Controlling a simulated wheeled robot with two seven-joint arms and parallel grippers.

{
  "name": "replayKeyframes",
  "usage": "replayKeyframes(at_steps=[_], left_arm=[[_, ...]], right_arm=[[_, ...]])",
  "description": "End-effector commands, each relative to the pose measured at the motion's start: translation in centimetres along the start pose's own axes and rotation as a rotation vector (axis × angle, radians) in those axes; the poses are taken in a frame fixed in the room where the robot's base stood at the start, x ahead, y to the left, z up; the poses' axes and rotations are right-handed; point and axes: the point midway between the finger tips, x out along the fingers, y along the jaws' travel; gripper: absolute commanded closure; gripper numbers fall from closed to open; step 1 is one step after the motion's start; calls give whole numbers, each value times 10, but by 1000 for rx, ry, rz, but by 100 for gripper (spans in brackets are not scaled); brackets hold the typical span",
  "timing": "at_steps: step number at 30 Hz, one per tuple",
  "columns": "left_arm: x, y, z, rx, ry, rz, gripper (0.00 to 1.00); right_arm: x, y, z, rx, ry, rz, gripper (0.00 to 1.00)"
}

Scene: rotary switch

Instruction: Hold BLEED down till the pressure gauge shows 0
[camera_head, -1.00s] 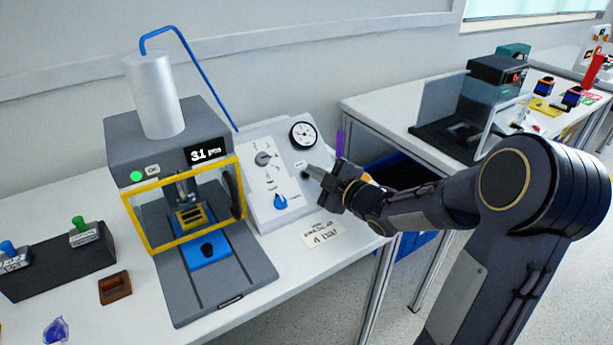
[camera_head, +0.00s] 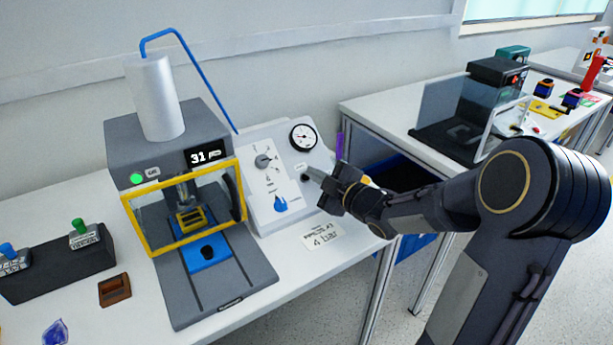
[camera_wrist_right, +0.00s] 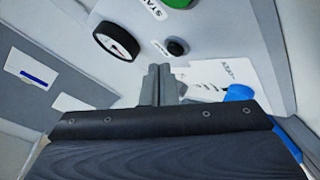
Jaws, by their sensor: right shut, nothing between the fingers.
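The white control panel (camera_head: 262,190) stands beside the press. Its round pressure gauge (camera_head: 303,136) sits at the upper right; I cannot read the needle's value. A small black button (camera_head: 304,178), which I take to be BLEED, lies below the gauge; its label is too small to read. My right gripper (camera_head: 311,172) is shut and empty, its tips close to this button. In the right wrist view the gauge (camera_wrist_right: 117,42) and the black button (camera_wrist_right: 176,46) lie beyond the shut fingertips (camera_wrist_right: 158,70). The button looks uncovered, slightly right of the tips. My left gripper is out of view.
A blue knob (camera_head: 281,205) and a grey selector (camera_head: 264,160) sit left on the panel. The press (camera_head: 170,150) with a yellow frame stands further left. A label card (camera_head: 322,235) lies in front. A blue bin (camera_head: 412,246) stands beyond the table's right edge.

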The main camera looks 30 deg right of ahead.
Motion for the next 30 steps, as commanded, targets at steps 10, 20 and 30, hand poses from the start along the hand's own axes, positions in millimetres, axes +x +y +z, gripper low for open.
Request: replayKeyframes(at_steps=[10, 20, 30], left_arm=[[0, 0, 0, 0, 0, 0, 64], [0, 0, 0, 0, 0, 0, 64], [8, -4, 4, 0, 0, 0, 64]], right_arm=[[0, 0, 0, 0, 0, 0, 100], [0, 0, 0, 0, 0, 0, 100], [4, -5, 4, -1, 1, 0, 100]])
